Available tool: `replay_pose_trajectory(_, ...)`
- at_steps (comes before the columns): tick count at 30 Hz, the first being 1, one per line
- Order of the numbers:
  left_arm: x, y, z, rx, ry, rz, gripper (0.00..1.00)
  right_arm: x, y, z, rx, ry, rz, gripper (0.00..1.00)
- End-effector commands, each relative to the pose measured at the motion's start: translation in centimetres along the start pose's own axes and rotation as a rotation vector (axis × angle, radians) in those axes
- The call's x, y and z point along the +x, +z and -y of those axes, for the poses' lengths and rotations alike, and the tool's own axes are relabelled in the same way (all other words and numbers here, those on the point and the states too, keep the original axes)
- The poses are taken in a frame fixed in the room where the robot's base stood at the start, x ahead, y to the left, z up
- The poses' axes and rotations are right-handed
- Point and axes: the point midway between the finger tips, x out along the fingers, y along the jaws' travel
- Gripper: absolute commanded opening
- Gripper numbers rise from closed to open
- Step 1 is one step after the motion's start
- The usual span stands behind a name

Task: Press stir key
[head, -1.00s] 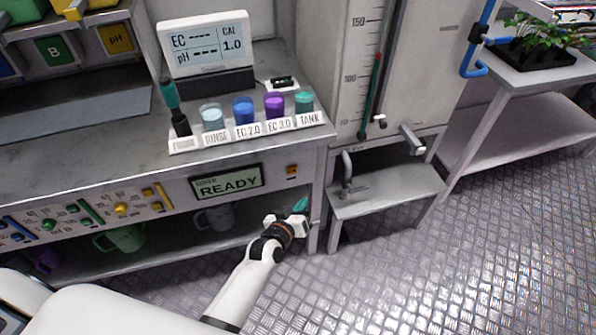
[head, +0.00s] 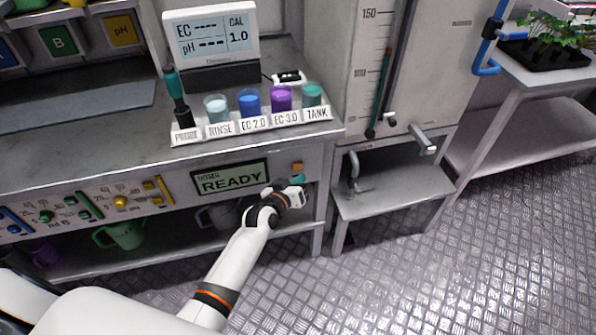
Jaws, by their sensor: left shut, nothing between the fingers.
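An orange key (head: 297,167) sits on the bench's front panel, right of the green display (head: 231,178) that reads READY; I cannot read any label on the key. My left gripper (head: 298,181) is shut and empty, just below the orange key and close to the panel. My right gripper is not in view.
Rinse, EC 2.0, EC 3.0 and tank cups stand in a white rack (head: 250,128) on the bench, below a meter (head: 211,40). Coloured sliders and knobs fill the panel's left. A green jug (head: 122,233) is on the lower shelf. A small grey stand (head: 398,190) is at right.

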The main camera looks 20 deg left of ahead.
Motion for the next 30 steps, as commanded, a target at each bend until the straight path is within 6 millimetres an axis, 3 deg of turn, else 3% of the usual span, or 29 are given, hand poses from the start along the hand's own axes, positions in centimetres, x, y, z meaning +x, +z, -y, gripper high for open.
replay_pose_trajectory(6,0.77,0.62,-0.58,0.001,0.000,0.001,0.00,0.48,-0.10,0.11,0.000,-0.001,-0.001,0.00)
replay_pose_trajectory(30,0.78,0.63,-0.58,0.000,0.000,0.000,0.00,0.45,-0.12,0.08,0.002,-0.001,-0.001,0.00)
